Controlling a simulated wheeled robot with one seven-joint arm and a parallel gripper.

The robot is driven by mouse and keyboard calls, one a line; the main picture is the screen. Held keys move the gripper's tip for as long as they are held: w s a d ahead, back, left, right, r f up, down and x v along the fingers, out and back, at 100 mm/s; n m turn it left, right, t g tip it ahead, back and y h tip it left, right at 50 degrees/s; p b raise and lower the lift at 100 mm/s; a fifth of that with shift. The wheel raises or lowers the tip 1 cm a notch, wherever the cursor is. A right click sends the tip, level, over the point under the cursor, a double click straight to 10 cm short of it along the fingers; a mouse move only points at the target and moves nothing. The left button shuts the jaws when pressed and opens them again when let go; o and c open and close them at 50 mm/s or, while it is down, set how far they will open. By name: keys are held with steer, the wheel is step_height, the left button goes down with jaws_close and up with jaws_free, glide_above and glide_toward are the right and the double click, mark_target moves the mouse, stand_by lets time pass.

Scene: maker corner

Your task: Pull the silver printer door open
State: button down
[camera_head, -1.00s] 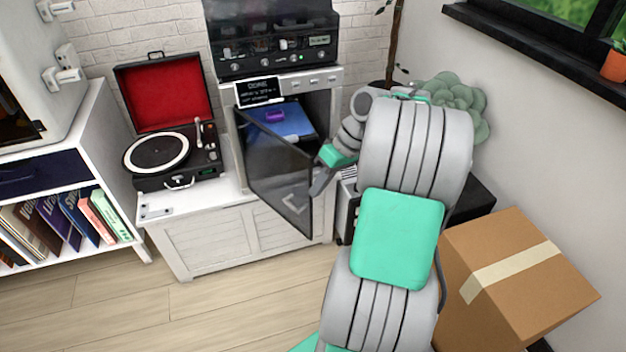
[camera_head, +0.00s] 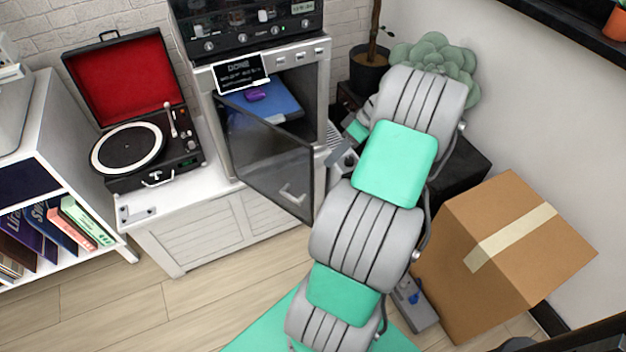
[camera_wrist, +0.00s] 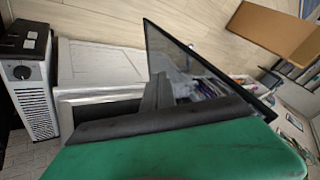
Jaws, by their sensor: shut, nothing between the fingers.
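The silver printer (camera_head: 318,75) stands on a white cabinet. Its dark glass door (camera_head: 265,160) is swung partly outward from the left side, with a pale handle (camera_head: 293,195) near the free edge. Inside are a blue plate (camera_head: 278,98) and a small purple object (camera_head: 256,94). My gripper (camera_head: 345,155) is just right of the door's free edge, partly hidden by my arm; I cannot tell whether it touches the door. In the wrist view the door (camera_wrist: 185,60) stands behind the dark, shut fingers (camera_wrist: 158,98).
A record player (camera_head: 130,150) with a red-lined lid stands left of the printer. A cardboard box (camera_head: 500,260) is on the floor at right. A potted plant (camera_head: 435,62) is behind my arm. The floor in front of the cabinet is mostly clear.

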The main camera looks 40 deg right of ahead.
steer(key=a+f+b, duration=0.1)
steer(key=a+f, duration=0.2)
steer(key=a, duration=0.3)
steer(key=shift+w+a+f+b, duration=0.15)
steer(key=shift+w+f+b, duration=0.1)
steer(key=shift+b, duration=0.15)
